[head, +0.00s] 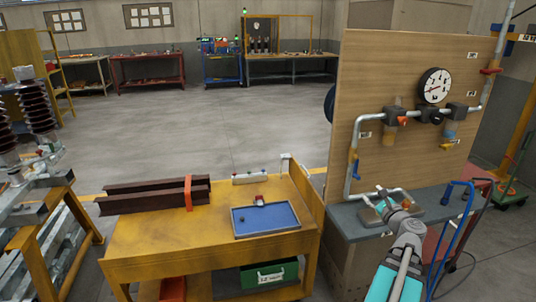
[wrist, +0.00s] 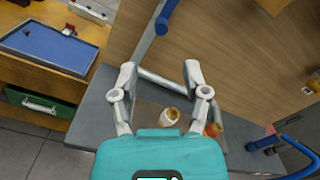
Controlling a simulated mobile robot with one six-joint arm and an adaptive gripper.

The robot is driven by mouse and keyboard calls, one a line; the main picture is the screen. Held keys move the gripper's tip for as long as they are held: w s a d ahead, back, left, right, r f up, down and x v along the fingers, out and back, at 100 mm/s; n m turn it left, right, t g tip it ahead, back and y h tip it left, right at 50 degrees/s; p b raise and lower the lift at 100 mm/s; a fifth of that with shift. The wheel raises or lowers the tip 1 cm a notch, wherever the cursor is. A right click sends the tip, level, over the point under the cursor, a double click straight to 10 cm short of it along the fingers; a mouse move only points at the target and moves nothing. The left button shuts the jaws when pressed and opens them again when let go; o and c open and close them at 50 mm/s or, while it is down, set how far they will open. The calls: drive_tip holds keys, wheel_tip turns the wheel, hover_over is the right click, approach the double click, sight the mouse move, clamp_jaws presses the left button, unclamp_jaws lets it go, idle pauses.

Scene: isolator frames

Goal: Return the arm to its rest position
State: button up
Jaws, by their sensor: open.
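My gripper (wrist: 159,74) is open and empty in the wrist view, with its two grey fingers spread apart. In the head view my gripper (head: 382,203) is low in front of the plywood panel, over the grey bench top (head: 346,222). My arm reaches up to it from the bottom right. Below and between the fingers, the wrist view shows a small white fitting with a yellowish opening (wrist: 170,116). An orange piece (wrist: 214,129) shows beside the right finger. The fingers do not appear to hold either.
The plywood panel (head: 385,75) carries pipes, valves and a round gauge (head: 434,86) close behind my gripper. Blue handles (head: 462,235) stand to the right. A yellow cart (head: 150,250) with a blue tray (head: 265,222) is at left. Open floor lies beyond the cart.

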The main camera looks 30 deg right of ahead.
drive_tip(key=w+a+f+n+g+y+p, duration=0.1)
drive_tip(key=w+a+f+n+g+y, duration=0.15)
drive_tip(key=w+a+n, duration=0.5)
drive_tip(key=w+a+f+n+g+y+p, duration=0.1)
drive_tip(key=w+a+f+n+g+y, duration=0.2)
drive_tip(key=a, duration=0.8)
drive_tip(key=w+a+f+n+g+y+p, duration=0.1)
drive_tip(key=w+a+f+n+y, duration=0.1)
drive_tip(key=w+a+n+y, duration=0.55)
drive_tip(key=s+a+f+n+g+h+p, duration=0.1)
drive_tip(key=s+a+n+g+h, duration=0.1)
drive_tip(key=a+n, duration=0.3)
drive_tip(key=s+a+f+n+g+h+p, duration=0.1)
drive_tip(key=a+n+g, duration=0.4)
drive_tip(key=a, duration=0.8)
drive_tip(key=s+a+f+n+g+h+p, duration=0.1)
drive_tip(key=s+a+f+n+g+h, duration=0.1)
drive_tip(key=a+n, duration=0.3)
drive_tip(key=shift+s+a+f+g+h, duration=0.3)
drive_tip(key=shift+s+a+g+h, duration=0.45)
drive_tip(key=shift+a, duration=1.6)
drive_tip(key=shift+w, duration=0.15)
drive_tip(key=shift+d, duration=0.1)
